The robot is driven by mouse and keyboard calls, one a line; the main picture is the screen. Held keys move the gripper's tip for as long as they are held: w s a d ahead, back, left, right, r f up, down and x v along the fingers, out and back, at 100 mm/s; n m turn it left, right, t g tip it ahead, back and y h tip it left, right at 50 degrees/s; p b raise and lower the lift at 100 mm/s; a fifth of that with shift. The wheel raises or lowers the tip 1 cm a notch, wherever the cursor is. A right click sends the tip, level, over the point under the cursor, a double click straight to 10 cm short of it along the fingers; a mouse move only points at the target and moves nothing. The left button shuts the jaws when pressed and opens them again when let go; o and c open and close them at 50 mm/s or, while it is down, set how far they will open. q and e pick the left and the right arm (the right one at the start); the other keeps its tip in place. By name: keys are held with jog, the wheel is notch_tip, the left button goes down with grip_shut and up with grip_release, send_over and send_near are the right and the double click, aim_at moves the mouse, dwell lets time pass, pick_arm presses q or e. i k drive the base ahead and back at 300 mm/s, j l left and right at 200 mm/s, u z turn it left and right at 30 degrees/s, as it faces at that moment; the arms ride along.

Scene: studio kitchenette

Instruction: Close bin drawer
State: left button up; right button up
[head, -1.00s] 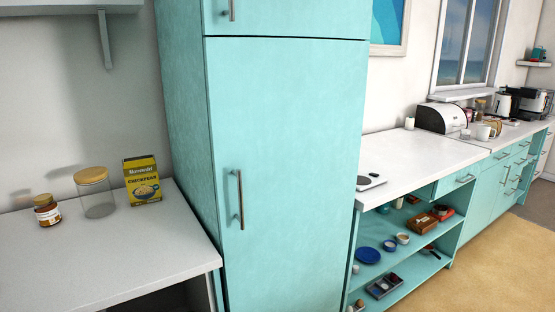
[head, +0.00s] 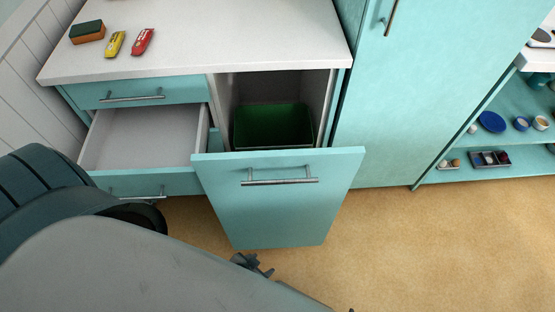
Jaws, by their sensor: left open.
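The bin drawer (head: 275,215) is pulled out from the cabinet, its turquoise front standing clear of the cabinet opening. A bar handle (head: 280,182) runs along the upper part of this front. A dark green bin (head: 272,127) sits behind it, inside the opening. My left gripper (head: 254,265) shows as a small dark shape at the lower edge of the drawer front, partly hidden by my grey arm. It is open and I see nothing held in it. Whether it touches the front I cannot tell. My right gripper is not in view.
Left of the bin, another drawer (head: 148,139) stands open and looks empty. A sponge (head: 87,32) and a yellow (head: 115,43) and a red (head: 143,41) item lie on the white countertop (head: 230,45). The fridge (head: 425,95) stands right of the bin. Tan floor (head: 430,250) is free at right.

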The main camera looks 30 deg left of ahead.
aim_at(286, 199)
jog(key=l+u, duration=0.1)
jog(key=u, duration=0.25)
jog(key=k+u, duration=0.1)
jog(key=u, duration=0.25)
jog(key=l+u, duration=0.1)
jog(key=u, duration=0.25)
jog(key=k, duration=0.05)
